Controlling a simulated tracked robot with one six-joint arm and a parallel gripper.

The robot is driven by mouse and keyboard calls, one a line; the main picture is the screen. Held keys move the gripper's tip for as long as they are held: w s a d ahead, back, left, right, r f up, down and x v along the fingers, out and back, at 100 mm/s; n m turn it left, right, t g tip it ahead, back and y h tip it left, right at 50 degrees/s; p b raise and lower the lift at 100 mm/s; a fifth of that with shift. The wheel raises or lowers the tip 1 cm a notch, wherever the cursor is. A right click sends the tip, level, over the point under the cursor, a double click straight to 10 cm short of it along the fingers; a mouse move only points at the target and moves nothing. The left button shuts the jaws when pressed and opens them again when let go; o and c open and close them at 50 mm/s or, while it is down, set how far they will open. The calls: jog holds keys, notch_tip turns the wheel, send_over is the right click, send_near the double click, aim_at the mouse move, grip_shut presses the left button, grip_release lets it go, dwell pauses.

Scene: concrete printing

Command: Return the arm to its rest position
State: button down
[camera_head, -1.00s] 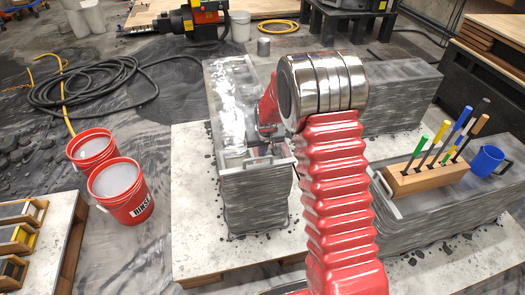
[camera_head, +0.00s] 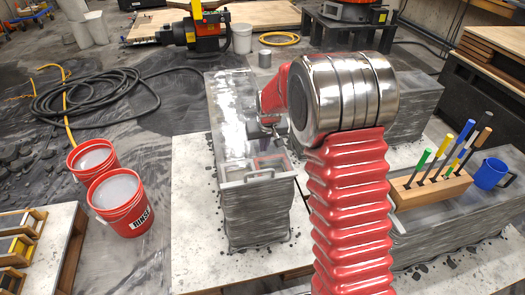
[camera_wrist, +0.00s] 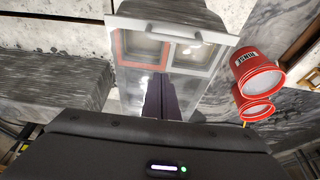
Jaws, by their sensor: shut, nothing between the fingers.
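My gripper (camera_head: 264,132) is at the end of my red-sleeved arm, above the middle printed concrete block (camera_head: 258,210). It is partly hidden behind my arm in the head view. In the wrist view its dark fingers (camera_wrist: 160,97) are together with nothing between them. Beyond the fingertips is a tray (camera_wrist: 122,24) with a handle and two compartments, one edged in red. The tray lies on the block's top; its handle (camera_head: 262,174) shows at the block's near end in the head view. The gripper appears clear of the tray.
Two red buckets (camera_head: 122,203) stand on the floor at left; they also show in the wrist view (camera_wrist: 257,74). A wooden holder (camera_head: 430,190) with colored-handled tools and a blue mug (camera_head: 490,173) sit on the right block. A black hose (camera_head: 90,97) lies at back left.

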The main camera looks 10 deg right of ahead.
jog(key=shift+s+r, duration=0.25)
jog(key=shift+r, duration=0.45)
jog(key=shift+s, duration=0.1)
jog(key=s+r, duration=0.6)
jog(key=s, duration=0.6)
jog(key=s+a+r+t, duration=0.1)
jog(key=s+r, duration=0.5)
jog(key=s, duration=0.6)
jog(key=s+a+r, duration=0.1)
jog(key=s+r, duration=0.5)
jog(key=s, duration=0.7)
jog(key=shift+r, duration=0.3)
jog(key=shift+s+a, duration=0.1)
